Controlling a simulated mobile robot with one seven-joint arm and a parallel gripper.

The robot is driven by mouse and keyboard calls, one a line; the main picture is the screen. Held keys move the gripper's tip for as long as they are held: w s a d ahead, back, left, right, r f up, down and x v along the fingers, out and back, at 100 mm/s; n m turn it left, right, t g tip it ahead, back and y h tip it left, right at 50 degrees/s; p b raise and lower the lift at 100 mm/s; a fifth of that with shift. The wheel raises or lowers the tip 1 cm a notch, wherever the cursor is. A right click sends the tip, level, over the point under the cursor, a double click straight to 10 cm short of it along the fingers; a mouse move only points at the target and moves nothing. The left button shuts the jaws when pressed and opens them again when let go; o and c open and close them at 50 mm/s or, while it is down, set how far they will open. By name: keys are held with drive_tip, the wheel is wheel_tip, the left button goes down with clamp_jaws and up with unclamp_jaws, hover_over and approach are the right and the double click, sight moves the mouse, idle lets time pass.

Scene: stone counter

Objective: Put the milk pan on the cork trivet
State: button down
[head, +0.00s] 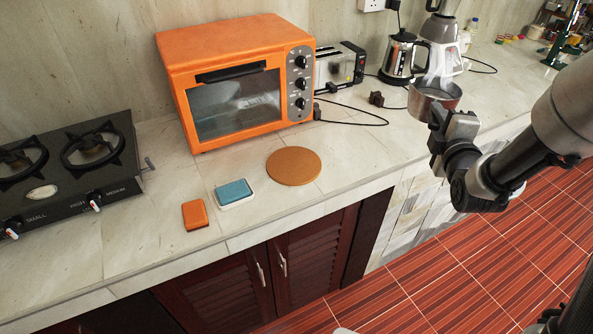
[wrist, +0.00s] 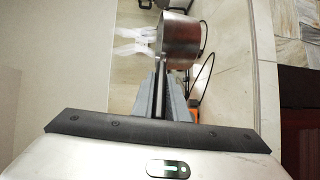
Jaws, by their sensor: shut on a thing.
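The milk pan (head: 437,97) is a small steel pan at the right of the head view, at the counter's front edge near the kettle. My gripper (head: 436,121) is shut on it, and the jaws hide most of the handle. In the wrist view the pan (wrist: 180,42) shows beyond my gripper (wrist: 160,92), its round metal side in line with the fingers. I cannot tell whether the pan touches the counter. The cork trivet (head: 294,167), a round orange-brown disc, lies bare on the counter in front of the oven, well left of my gripper.
An orange toaster oven (head: 238,85), a toaster (head: 340,66) and a steel kettle (head: 399,56) stand along the back. A blue-topped box (head: 234,192) and an orange block (head: 195,214) lie left of the trivet. A gas stove (head: 70,170) is at far left. Cables (head: 357,116) cross the counter.

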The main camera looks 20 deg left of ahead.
drive_tip(key=s+a+f+n+g+y+b, duration=0.3)
drive_tip(key=a+y+b, duration=0.15)
drive_tip(key=a, duration=0.35)
drive_tip(key=s+a+f+n+g+y+b, duration=0.2)
drive_tip(key=a+f+n+g+y+b, duration=0.15)
drive_tip(key=a+b, duration=0.3)
drive_tip(key=s+a+f+n+g+y+b, duration=0.3)
drive_tip(key=a+n+b, duration=0.1)
drive_tip(key=a, duration=0.4)
wheel_tip(320, 180, down, 10)
drive_tip(key=b, duration=0.2)
drive_tip(key=shift+s+a+r+b, duration=0.15)
drive_tip(key=shift+s+a+b, duration=0.15)
drive_tip(key=shift+f, duration=0.2)
drive_tip(key=c, duration=1.7)
unclamp_jaws()
drive_tip(key=shift+c, duration=0.2)
